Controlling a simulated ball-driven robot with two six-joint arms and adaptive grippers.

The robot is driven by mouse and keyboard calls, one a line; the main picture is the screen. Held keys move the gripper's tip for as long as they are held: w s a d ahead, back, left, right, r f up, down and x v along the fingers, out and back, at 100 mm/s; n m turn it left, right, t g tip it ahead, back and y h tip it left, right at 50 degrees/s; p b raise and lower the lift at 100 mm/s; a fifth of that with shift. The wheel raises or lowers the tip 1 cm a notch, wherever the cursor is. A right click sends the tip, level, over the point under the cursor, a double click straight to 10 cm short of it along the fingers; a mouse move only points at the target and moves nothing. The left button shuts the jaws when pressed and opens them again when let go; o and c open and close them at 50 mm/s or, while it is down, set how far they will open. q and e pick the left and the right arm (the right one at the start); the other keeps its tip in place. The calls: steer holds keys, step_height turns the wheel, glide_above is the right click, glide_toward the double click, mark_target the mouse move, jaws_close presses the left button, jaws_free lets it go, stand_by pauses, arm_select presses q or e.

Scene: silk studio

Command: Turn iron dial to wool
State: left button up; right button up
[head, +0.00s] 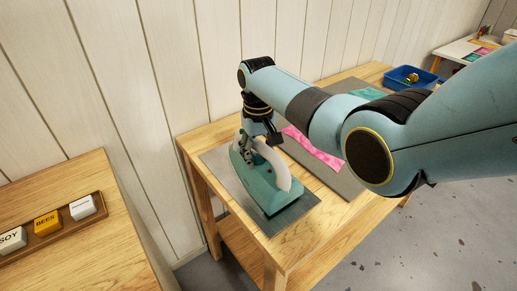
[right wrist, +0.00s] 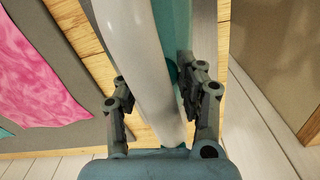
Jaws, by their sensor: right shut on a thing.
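A teal iron (head: 258,190) with a curved white handle (head: 276,166) rests on a grey mat at the near-left end of the wooden table. My right gripper (head: 246,152) reaches down from above to the iron, close by the handle. In the right wrist view its two fingers (right wrist: 160,88) stand on either side of the white handle (right wrist: 140,60) and are shut on part of the iron. A small round teal piece (right wrist: 171,72), perhaps the dial, shows between handle and right finger. Its setting marks cannot be read. My left gripper is out of view.
The grey mat (head: 301,207) lies under the iron. Pink cloth (head: 317,151) lies on a longer grey mat behind. A blue tray (head: 409,78) stands at the table's far end. A separate wooden table (head: 86,190) at left holds lettered blocks (head: 47,222). A panelled wall runs close behind.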

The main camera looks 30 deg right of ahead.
steer(key=shift+m, duration=0.4)
steer(key=o, duration=1.1)
steer(key=shift+r, duration=0.1)
step_height(320, 180, up, 12)
steer(key=shift+f, duration=0.1)
